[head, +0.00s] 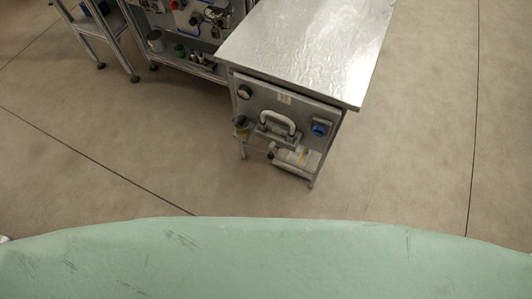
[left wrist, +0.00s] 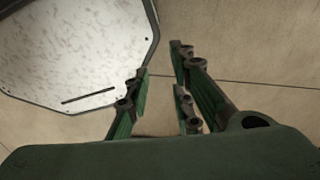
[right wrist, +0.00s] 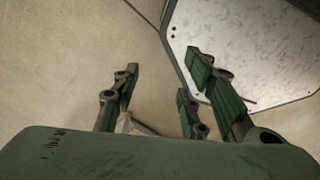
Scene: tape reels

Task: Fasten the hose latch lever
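A pale, curved handle-like lever (head: 278,122) sits on the front panel (head: 262,98) of a metal-topped bench in the head view. It appears to be the latch lever, but its exact position against a catch is too small to tell. No hose can be made out clearly. My left gripper (left wrist: 160,72) is open and empty above the floor in the left wrist view. My right gripper (right wrist: 160,74) is open and empty in the right wrist view. Neither gripper shows in the head view, and both are away from the panel.
The panel also carries a round gauge (head: 244,92) and a blue fitting (head: 320,129). A whitish block (head: 297,159) is low under the bench top (head: 310,45). A shelf unit (head: 180,52) stands behind to the left. The floor (head: 120,140) before the bench is clear.

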